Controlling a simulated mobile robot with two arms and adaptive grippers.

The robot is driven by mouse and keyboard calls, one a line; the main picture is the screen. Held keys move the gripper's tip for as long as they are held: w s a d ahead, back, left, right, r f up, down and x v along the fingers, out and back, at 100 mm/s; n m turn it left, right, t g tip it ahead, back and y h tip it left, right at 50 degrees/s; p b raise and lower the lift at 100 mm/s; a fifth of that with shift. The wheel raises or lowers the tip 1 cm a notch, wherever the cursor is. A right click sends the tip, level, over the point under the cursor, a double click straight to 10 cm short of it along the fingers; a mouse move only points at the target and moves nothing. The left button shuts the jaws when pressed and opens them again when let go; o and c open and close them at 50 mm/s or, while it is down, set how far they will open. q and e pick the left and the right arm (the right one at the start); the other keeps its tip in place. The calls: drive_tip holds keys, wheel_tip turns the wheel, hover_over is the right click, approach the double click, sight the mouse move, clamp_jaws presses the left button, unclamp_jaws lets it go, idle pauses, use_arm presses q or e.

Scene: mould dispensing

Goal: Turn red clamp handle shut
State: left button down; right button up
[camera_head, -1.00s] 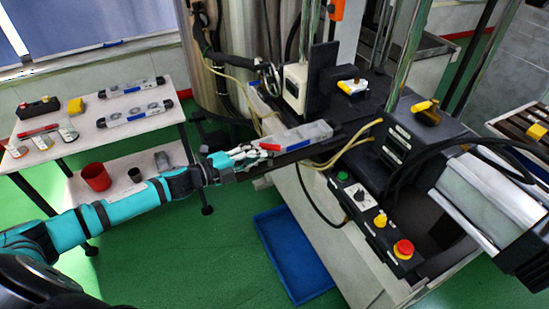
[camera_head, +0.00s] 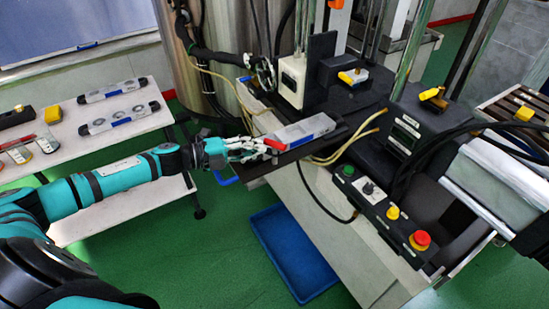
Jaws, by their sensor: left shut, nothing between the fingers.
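The red clamp handle (camera_head: 275,144) sits at the near left end of a grey metal mould (camera_head: 305,130) on the machine's black bed. My left gripper (camera_head: 262,147) is shut and empty, with its fingertips right at the left side of the red handle. Whether they touch it I cannot tell. My right gripper is not in view.
A blue tray (camera_head: 292,255) lies on the green floor below the machine. A control box with a red button (camera_head: 420,239) stands at the machine's front right. A white table (camera_head: 75,140) at the left holds moulds and tools. Hoses (camera_head: 345,145) run beside the mould.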

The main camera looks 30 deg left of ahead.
use_arm(q)
drive_tip(key=shift+d, duration=0.1)
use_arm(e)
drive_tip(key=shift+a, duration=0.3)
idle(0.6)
use_arm(q)
drive_tip(key=shift+s, duration=0.1)
